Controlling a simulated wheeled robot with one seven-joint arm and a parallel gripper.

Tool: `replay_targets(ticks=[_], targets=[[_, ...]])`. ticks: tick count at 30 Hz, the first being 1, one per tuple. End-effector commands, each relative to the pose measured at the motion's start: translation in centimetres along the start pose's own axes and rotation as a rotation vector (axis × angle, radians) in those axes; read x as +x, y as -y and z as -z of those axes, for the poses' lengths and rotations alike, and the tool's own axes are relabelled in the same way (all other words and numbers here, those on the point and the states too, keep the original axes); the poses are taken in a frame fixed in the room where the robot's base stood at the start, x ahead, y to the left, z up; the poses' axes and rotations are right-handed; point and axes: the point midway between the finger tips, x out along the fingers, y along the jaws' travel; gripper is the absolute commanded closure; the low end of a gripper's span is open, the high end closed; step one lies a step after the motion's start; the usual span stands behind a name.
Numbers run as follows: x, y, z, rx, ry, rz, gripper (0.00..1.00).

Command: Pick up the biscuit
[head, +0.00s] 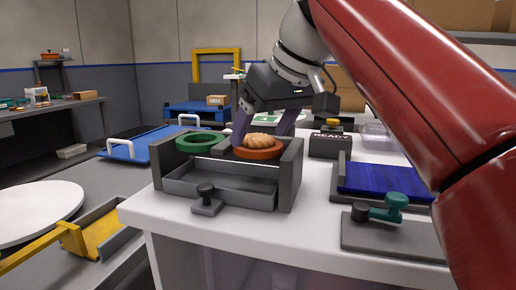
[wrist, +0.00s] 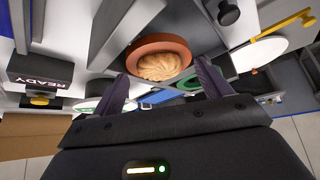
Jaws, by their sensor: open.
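The biscuit (head: 262,140) is round, golden brown and ridged. It sits on an orange-red ring (head: 257,153) at the right end of a grey holder on the white table. In the wrist view the biscuit (wrist: 162,67) lies inside the ring (wrist: 140,47), beyond my fingertips. My gripper (head: 264,128) is open, with one purple finger left of the biscuit and the other behind it to the right in the head view. I cannot tell whether either finger touches the biscuit.
A green ring (head: 196,141) is left of the orange one. The grey holder (head: 291,175) has raised walls. A black READY box (head: 330,146), a blue tray (head: 385,180) and a plate with a green-knobbed handle (head: 395,236) stand to the right.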

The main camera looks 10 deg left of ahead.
Motion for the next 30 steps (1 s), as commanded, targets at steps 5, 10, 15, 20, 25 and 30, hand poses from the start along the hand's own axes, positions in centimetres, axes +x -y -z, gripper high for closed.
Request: replay_targets(ticks=[5, 10, 15, 20, 25, 30], targets=[[0.25, 0.02, 0.03, 0.0, 0.0, 0.0, 0.23], [0.23, 0.01, 0.03, 0.0, 0.0, -0.001, 0.37], [0.22, 0.01, 0.03, 0.0, -0.001, -0.001, 0.57], [0.21, 0.01, 0.03, 0.0, -0.001, -0.001, 0.58], [0.18, 0.01, 0.05, 0.0, -0.001, -0.001, 0.58], [-0.36, 0.02, 0.44, 0.0, -0.001, -0.001, 0.58]])
